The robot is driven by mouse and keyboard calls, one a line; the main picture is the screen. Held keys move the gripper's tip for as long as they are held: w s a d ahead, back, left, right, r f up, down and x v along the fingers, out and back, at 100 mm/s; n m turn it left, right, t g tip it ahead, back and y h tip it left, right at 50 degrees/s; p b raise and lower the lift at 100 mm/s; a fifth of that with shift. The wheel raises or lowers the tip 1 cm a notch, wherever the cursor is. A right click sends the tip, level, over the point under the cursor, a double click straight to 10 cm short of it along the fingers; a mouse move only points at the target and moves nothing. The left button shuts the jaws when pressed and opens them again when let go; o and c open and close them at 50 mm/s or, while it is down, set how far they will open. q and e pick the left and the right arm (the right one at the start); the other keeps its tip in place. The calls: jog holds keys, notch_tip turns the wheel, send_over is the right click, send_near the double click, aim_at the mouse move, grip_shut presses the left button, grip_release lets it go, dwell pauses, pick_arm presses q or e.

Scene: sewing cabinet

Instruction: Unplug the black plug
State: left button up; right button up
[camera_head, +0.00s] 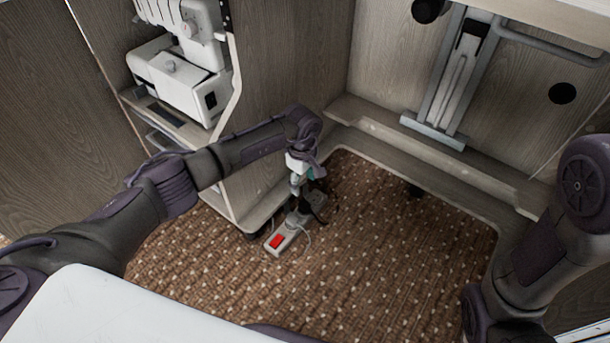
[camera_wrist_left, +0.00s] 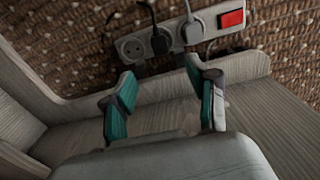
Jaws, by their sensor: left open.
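In the left wrist view the black plug (camera_wrist_left: 159,42) sits in a socket of the grey power strip (camera_wrist_left: 205,20), with its cord rising to the top edge. A lighter grey plug (camera_wrist_left: 191,30) sits beside it, nearer the red switch (camera_wrist_left: 232,18). My left gripper (camera_wrist_left: 165,100) is open and empty, its teal fingertips apart from the plug and below it in the picture. In the head view my left gripper (camera_head: 311,192) is above the power strip (camera_head: 283,238) and hides much of its far end. My right arm shows at the right edge; its gripper is out of view.
The power strip lies on brown dotted carpet (camera_head: 340,290), beside the cabinet's lower panel (camera_head: 264,208). A white sewing machine (camera_head: 180,75) stands on a shelf at the upper left. The carpet in front of the strip is clear.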

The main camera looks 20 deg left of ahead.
aim_at(304, 204)
pick_arm(q)
notch_tip(304, 204, down, 11)
jog(key=b, duration=0.6)
jog(key=shift+d, duration=0.1)
jog(key=shift+w, duration=0.1)
grip_shut()
